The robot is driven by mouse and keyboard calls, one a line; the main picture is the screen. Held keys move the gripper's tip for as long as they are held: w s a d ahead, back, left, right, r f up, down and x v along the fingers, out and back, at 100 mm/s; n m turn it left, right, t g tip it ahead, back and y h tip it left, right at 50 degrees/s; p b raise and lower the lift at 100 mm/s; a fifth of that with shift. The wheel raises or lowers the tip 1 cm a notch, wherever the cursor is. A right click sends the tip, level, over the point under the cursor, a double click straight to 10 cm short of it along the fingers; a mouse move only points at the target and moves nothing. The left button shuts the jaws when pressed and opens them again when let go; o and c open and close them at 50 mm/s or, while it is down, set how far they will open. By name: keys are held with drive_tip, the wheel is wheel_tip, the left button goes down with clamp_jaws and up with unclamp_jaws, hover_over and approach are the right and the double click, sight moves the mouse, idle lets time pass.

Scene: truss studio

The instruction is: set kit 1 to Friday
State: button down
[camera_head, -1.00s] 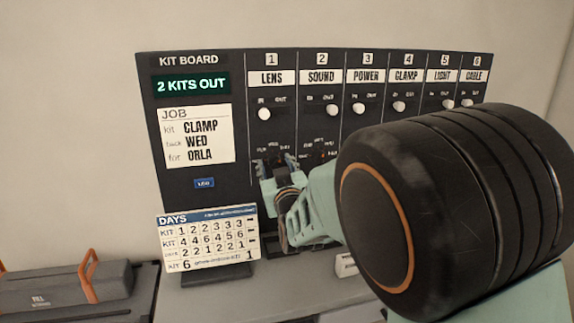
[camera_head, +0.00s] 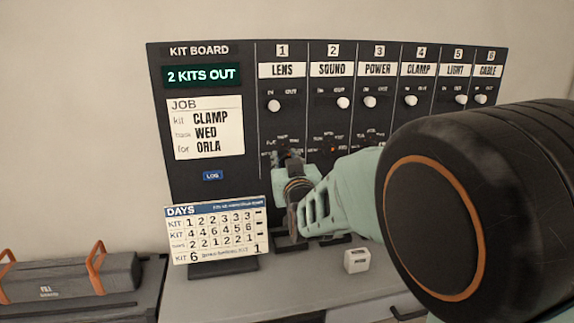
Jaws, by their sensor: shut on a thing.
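The kit board (camera_head: 205,108) stands upright against the wall with columns numbered 1 to 6. Kit 1, labelled LENS (camera_head: 282,70), has a white slider knob (camera_head: 274,105) at its IN side. Below it is the kit 1 day dial (camera_head: 283,145), mostly hidden behind my gripper, so its setting cannot be read. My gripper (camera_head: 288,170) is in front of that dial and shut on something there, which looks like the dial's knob. My arm covers the lower parts of the columns to the right.
A DAYS card (camera_head: 212,232) stands on the counter (camera_head: 290,288) below the board. A small white block (camera_head: 356,261) sits to its right. A dark case with orange handles (camera_head: 70,276) is at far left. The board also has a LOG button (camera_head: 213,175).

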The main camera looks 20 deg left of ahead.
drive_tip(key=m+b, duration=0.7)
drive_tip(key=b, duration=0.3)
drive_tip(key=shift+m, duration=0.4)
drive_tip(key=c, duration=1.6)
unclamp_jaws()
drive_tip(key=shift+r+n+p, duration=0.15)
drive_tip(key=shift+n+p, duration=0.15)
